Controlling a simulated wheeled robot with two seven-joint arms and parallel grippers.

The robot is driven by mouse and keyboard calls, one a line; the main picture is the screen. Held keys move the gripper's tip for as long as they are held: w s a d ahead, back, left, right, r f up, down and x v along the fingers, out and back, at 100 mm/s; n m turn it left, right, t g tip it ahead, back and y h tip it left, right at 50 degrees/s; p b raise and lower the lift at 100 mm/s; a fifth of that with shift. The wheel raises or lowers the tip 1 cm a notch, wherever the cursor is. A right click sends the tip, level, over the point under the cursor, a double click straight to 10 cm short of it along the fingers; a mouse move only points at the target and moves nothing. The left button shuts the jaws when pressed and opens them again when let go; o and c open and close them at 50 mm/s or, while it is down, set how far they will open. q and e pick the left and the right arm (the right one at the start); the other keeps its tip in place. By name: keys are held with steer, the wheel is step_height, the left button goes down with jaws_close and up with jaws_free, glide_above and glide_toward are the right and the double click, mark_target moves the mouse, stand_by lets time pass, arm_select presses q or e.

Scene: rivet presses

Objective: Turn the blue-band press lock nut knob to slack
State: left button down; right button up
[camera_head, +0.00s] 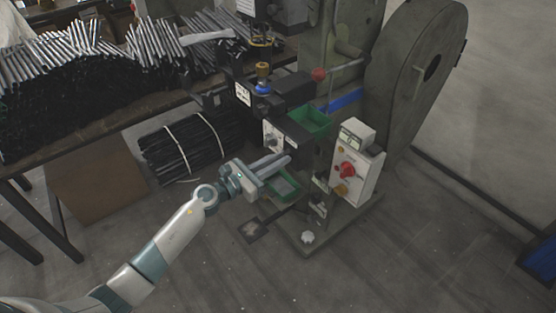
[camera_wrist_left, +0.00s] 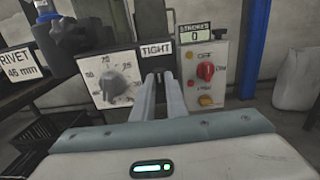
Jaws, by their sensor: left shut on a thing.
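The press (camera_head: 300,90) stands at the centre right with a blue band (camera_head: 343,102) on it. In the left wrist view a black and white TIGHT label (camera_wrist_left: 156,51) shows just above my fingertips. My left gripper (camera_head: 288,160) reaches in from the left to the press's front. In the left wrist view its fingers (camera_wrist_left: 161,76) point forward under that label, close together and shut on what seems the lock nut knob, which they mostly hide. My right gripper is in neither view.
A grey numbered dial (camera_wrist_left: 113,85) sits left of my fingers. A control box (camera_head: 354,172) with a red knob stands to the right; its counter (camera_wrist_left: 195,35) reads 0. Bundled dark rods (camera_head: 190,148) lie left. The front floor is clear.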

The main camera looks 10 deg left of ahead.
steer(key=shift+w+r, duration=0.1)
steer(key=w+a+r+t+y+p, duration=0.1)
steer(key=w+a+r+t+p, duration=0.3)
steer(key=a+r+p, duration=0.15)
arm_select(q)
steer(key=shift+w+a+f+n+p, duration=0.1)
steer(key=shift+n+p, duration=0.2)
steer(key=shift+n, duration=3.95)
steer(key=shift+a+f+n+p, duration=0.1)
steer(key=shift+n+p, duration=0.2)
steer(key=shift+n, duration=3.95)
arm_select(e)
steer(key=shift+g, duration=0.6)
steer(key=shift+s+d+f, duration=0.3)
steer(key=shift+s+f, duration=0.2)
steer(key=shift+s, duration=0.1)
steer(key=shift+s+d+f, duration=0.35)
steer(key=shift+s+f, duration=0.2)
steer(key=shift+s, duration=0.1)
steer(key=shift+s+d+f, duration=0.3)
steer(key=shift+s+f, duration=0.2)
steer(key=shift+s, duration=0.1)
arm_select(q)
steer(key=c, duration=1.8)
jaws_free()
steer(key=shift+o, duration=0.2)
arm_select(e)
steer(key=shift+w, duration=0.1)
